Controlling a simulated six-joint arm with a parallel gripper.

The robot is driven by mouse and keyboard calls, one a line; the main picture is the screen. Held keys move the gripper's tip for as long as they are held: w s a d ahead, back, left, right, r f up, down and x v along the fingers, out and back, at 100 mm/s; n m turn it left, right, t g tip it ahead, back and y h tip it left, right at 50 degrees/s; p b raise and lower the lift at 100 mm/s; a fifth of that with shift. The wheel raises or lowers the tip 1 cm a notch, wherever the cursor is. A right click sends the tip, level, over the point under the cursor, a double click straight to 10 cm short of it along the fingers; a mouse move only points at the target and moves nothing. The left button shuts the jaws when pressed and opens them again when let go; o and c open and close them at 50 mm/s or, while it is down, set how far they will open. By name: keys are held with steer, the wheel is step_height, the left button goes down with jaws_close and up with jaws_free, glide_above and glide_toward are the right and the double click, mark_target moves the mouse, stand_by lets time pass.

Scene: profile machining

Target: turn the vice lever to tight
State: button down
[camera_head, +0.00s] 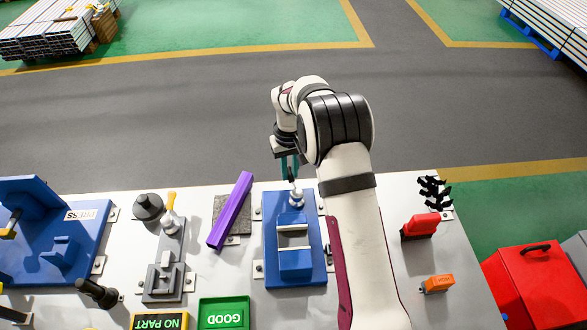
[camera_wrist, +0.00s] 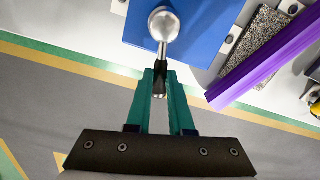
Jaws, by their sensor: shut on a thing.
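The blue vice (camera_head: 294,262) stands on its blue base plate near the middle of the bench, with its jaws facing each other across pale jaw faces. Its lever (camera_head: 296,196) is at the far end of the vice, with a silver hub. In the wrist view the silver ball-shaped hub (camera_wrist: 163,24) sits over the blue plate, and a short rod with a dark section runs from it toward me. My gripper (camera_head: 289,172) is at the far edge of the bench. In the wrist view its teal fingers (camera_wrist: 161,84) are shut on the lever's rod.
A purple profile (camera_head: 231,211) lies left of the vice on a grey pad. A grey fixture (camera_head: 164,280) stands further left. A red block (camera_head: 420,226) and an orange block (camera_head: 438,284) sit to the right. A green GOOD tray (camera_head: 224,313) is in front.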

steer(key=a+n, duration=0.1)
steer(key=n, duration=0.2)
steer(key=shift+s+a+n, duration=0.3)
steer(key=shift+a+n, duration=0.1)
steer(key=n, duration=0.1)
steer(key=s+a+n, duration=0.1)
steer(key=n, duration=0.1)
steer(key=shift+s+a+n, duration=0.1)
steer(key=shift+a+n, duration=0.1)
steer(key=shift+n, duration=0.1)
steer(key=s+n, duration=0.1)
steer(key=n, duration=0.1)
steer(key=s+a+n, duration=0.1)
steer(key=n, duration=0.1)
steer(key=shift+s+a+n, duration=0.1)
steer(key=shift+s+n, duration=0.3)
steer(key=shift+n, duration=0.55)
steer(key=shift+s+a+n, duration=0.1)
steer(key=shift+s+n, duration=0.3)
steer(key=shift+n, duration=0.55)
steer(key=shift+s, duration=0.1)
steer(key=c, duration=0.8)
jaws_free()
steer(key=shift+d, duration=0.1)
